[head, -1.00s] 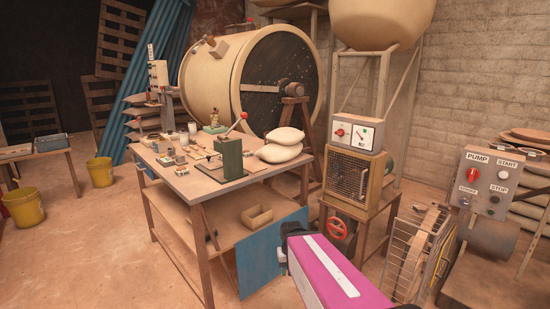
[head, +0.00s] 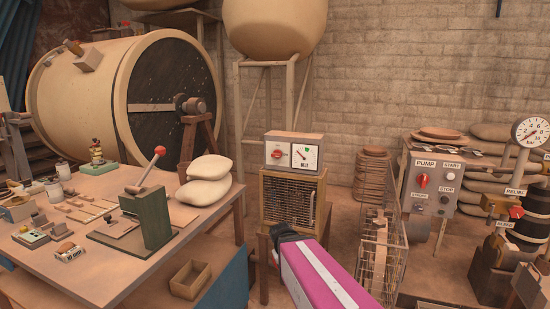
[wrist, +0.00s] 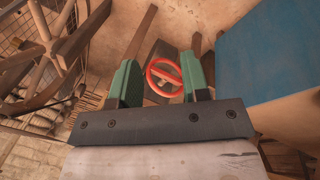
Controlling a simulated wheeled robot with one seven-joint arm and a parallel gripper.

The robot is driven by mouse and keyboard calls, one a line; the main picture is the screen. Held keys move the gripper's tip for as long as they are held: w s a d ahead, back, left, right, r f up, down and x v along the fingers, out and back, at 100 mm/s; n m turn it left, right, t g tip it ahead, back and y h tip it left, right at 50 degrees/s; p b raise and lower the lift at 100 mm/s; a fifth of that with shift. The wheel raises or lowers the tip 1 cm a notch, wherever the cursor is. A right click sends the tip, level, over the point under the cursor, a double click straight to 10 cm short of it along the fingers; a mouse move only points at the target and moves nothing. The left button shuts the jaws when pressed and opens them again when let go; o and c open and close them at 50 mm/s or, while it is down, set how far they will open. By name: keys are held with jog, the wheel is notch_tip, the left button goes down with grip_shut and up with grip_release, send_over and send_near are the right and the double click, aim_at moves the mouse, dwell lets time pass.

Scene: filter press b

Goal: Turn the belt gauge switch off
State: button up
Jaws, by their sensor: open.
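The belt gauge box (head: 293,152) is a pale panel with a round-needle dial on its right half. A red rotary switch (head: 276,154) sits on its left half. The box stands on top of a wooden cabinet with a mesh front. My gripper (wrist: 160,82) is open and empty, with green fingers, in the wrist view. In the head view my pink arm ends in a dark wrist below and in front of the cabinet, apart from the switch. The fingers are hidden there. The switch does not show in the wrist view.
A red handwheel (wrist: 165,77) shows between and beyond my fingers. The cluttered workbench (head: 100,280) with its blue side panel is at left. A wire cage (head: 382,255) and the pump panel (head: 431,186) stand at right. The mesh-front cabinet (head: 292,205) is ahead.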

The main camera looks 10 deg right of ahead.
jog(key=w+r+n+t+h, duration=0.3)
jog(key=w+r+h, duration=0.1)
jog(key=w+r, duration=0.6)
jog(key=n+t+h, duration=0.3)
jog(key=t+h, duration=0.4)
jog(key=h, duration=0.1)
send_near(274, 156)
jog(key=x, duration=1)
jog(key=shift+d, duration=0.1)
grip_shut()
